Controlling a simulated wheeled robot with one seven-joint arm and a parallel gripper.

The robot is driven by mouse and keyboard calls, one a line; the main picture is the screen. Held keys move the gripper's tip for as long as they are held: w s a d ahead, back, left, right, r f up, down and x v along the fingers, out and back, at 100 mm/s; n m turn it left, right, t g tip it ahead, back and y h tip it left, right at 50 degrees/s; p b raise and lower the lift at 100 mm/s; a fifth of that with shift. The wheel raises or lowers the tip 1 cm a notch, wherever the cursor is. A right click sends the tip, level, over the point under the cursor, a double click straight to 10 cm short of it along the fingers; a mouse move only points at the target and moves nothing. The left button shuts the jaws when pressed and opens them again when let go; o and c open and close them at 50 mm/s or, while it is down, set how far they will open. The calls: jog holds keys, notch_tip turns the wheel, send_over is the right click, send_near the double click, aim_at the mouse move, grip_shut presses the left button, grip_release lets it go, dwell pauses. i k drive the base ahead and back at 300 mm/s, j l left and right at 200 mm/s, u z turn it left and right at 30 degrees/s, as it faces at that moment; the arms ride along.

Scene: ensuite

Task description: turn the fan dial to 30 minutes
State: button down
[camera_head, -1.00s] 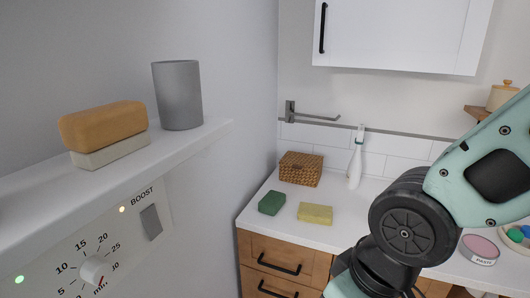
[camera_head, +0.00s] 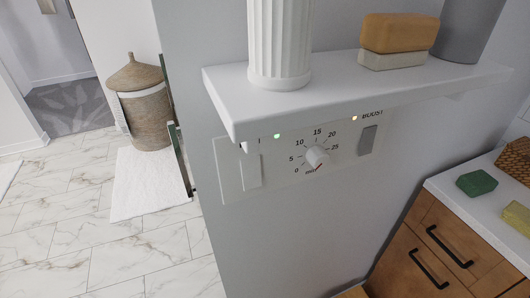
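The fan dial (camera_head: 317,157) is a round white knob on a white wall panel (camera_head: 230,185) under a shelf. Numbers from 0 at lower left, over 15 at the top, to 25 at the right ring it. I cannot make out the 30 mark. A small red mark shows at the knob's lower edge, near the "min" lettering; I cannot tell for sure where the knob points. My gripper is not in view, and nothing is seen touching the dial.
The white shelf (camera_head: 222,92) juts out just above the panel, bearing a fluted white vessel (camera_head: 280,40), an orange block (camera_head: 400,32) and a grey cup (camera_head: 467,30). A BOOST switch (camera_head: 367,140) and another switch (camera_head: 250,172) flank the dial. Wooden drawers (camera_head: 440,245) stand at right; floor is open at left.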

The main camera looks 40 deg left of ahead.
aim_at(316, 156)
jog(key=u, duration=1.25)
jog(key=k+j+z, duration=0.15)
jog(key=z, duration=0.25)
jog(key=k+j+z, duration=0.15)
jog(key=z, duration=0.2)
jog(key=k+j+z, duration=0.2)
jog(key=z, duration=0.2)
jog(key=k+z, duration=0.15)
jog(key=z, duration=0.25)
